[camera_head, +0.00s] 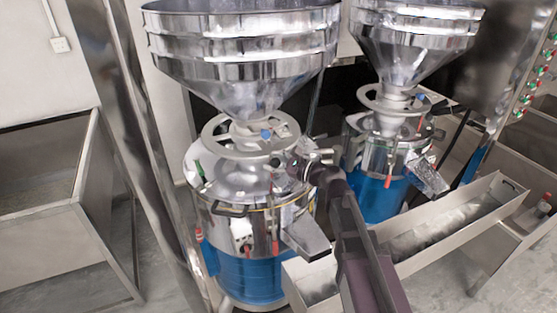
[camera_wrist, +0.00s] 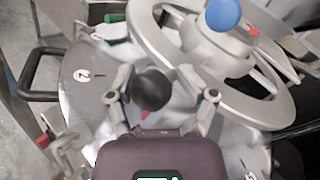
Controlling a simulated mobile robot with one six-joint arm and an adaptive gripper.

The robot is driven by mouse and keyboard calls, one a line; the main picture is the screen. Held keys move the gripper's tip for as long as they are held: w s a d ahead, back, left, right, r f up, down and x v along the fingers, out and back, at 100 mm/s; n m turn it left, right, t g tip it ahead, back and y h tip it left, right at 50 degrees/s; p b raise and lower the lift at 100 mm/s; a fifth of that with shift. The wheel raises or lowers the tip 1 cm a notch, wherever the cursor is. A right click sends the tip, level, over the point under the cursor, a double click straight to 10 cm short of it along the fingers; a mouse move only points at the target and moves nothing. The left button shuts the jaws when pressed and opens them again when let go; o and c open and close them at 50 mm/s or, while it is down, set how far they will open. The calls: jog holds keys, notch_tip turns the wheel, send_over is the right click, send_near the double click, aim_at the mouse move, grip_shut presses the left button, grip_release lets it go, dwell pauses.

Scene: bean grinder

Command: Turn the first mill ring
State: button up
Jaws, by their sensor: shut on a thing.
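The first mill ring is a silver spoked ring (camera_head: 211,137) below the hopper of the nearer, left mill (camera_head: 262,277). In the wrist view the ring (camera_wrist: 237,105) fills the upper right, with a blue ball (camera_wrist: 222,14) near its hub. A black ball knob (camera_wrist: 152,88) sits at the ring's near edge. My gripper (camera_head: 293,163) reaches in from the lower right to the ring's right side. In the wrist view its two fingers (camera_wrist: 161,93) stand on either side of the black knob, shut on it. The knob's far side is hidden.
A second mill (camera_head: 376,193) with its own ring (camera_head: 372,104) stands to the right. A metal trough (camera_head: 450,225) runs in front of it. A steel sink (camera_head: 60,215) is at the left. A spout (camera_head: 305,238) sticks out under my arm. A black handle (camera_wrist: 38,72) is at the left.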

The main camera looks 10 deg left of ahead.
jog(key=shift+w+a, duration=0.1)
jog(key=shift+w, duration=0.15)
jog(key=o, duration=0.6)
jog(key=shift+o, duration=0.2)
jog(key=shift+s+d+f, duration=0.15)
jog(key=shift+d+f, duration=0.05)
jog(key=shift+d, duration=0.5)
jog(key=v, duration=1)
jog(key=shift+s+d, duration=0.15)
jog(key=shift+d, duration=0.2)
jog(key=shift+r, duration=0.15)
